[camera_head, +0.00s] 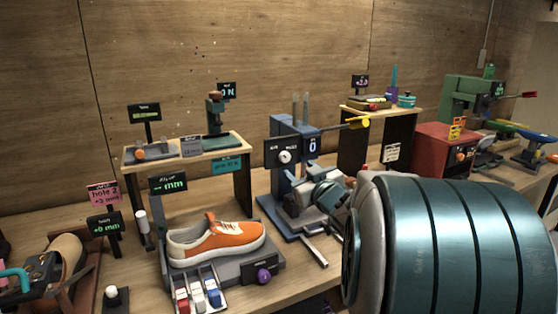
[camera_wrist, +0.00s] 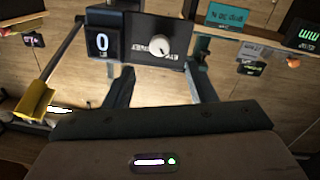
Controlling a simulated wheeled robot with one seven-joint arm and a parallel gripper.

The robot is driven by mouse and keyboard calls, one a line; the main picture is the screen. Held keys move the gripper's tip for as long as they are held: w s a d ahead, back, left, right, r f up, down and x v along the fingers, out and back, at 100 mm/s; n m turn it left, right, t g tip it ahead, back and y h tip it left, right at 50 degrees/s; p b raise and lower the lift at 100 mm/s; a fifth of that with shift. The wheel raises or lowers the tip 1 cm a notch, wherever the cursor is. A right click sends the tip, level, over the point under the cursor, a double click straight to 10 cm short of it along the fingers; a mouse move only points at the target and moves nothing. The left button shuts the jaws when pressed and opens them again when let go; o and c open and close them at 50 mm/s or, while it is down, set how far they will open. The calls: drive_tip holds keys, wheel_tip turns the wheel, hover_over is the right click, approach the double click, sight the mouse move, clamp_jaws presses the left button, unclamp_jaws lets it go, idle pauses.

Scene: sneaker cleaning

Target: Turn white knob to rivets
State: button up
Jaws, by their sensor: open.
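The white knob (camera_head: 284,156) sits on a black panel (camera_head: 271,153) on the front of a blue press (camera_head: 281,186). In the wrist view the white knob (camera_wrist: 157,44) is near the top centre, with small lettering on the panel that I cannot read fully. My gripper (camera_wrist: 161,76) is open, its two dark fingers spread apart below the panel in that view. Nothing shows between them, and the knob appears beyond the fingertips. In the head view my arm covers much of the right foreground.
A display reading 0 (camera_head: 312,144) is beside the panel. The press's yellow-ended lever (camera_head: 357,122) sticks out right. An orange sneaker (camera_head: 218,241) stands on a grey stand to the left, with a purple knob (camera_head: 263,276). A red box (camera_head: 443,147) is at the right.

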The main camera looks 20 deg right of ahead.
sight(286, 158)
drive_tip(key=w, duration=0.8)
drive_tip(key=shift+w+p, duration=0.35)
drive_tip(key=shift+d, duration=0.1)
drive_tip(key=c, duration=1)
